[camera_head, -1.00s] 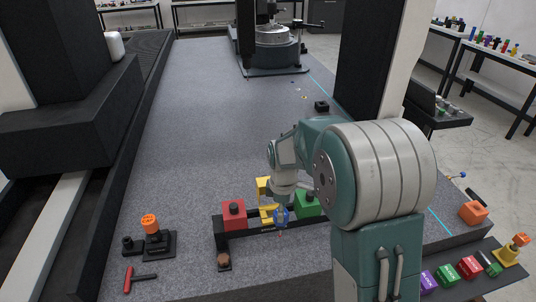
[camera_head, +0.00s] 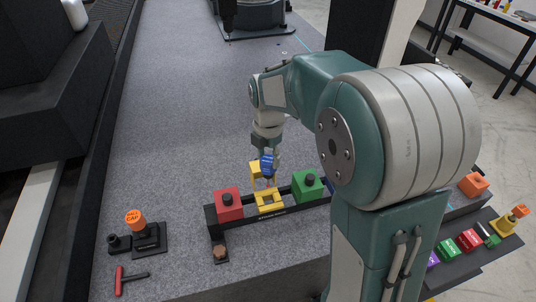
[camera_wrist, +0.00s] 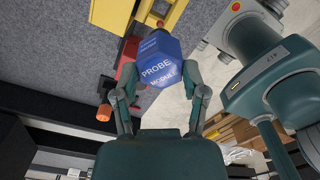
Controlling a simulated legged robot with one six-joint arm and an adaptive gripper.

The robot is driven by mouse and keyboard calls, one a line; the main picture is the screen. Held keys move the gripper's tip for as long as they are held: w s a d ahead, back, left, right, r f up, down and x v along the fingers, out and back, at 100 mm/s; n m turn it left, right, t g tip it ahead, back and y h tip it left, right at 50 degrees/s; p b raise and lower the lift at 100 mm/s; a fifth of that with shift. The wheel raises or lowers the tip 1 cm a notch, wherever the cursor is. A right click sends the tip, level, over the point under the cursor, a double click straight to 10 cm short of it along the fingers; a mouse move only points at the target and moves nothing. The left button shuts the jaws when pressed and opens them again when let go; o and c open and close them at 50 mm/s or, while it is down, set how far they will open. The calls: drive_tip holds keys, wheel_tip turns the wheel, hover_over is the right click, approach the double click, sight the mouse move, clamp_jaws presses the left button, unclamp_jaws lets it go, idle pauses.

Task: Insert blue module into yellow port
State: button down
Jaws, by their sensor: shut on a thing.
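The blue module (camera_head: 267,165) is held between the fingers of my gripper (camera_head: 264,155), tilted, with air between it and the rail. In the wrist view the blue module (camera_wrist: 160,65) shows a face lettered "PROBE MODULE", and both fingers of my gripper (camera_wrist: 155,82) press on its sides. The yellow port (camera_head: 269,201) is an open yellow frame with a raised back part, at the middle of a black rail. The module appears above it and partly covers its back part. In the wrist view yellow bars (camera_wrist: 172,15) show just beyond the module.
A red block (camera_head: 228,205) and a green block (camera_head: 308,187) stand on the black rail (camera_head: 243,222) either side of the port. An orange-capped fixture (camera_head: 137,224) and a red-handled tool (camera_head: 130,280) lie left.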

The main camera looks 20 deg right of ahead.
sight(268, 186)
drive_tip(key=shift+f, duration=6.3)
drive_tip(key=shift+c, duration=0.2)
unclamp_jaws()
drive_tip(key=shift+r, duration=3)
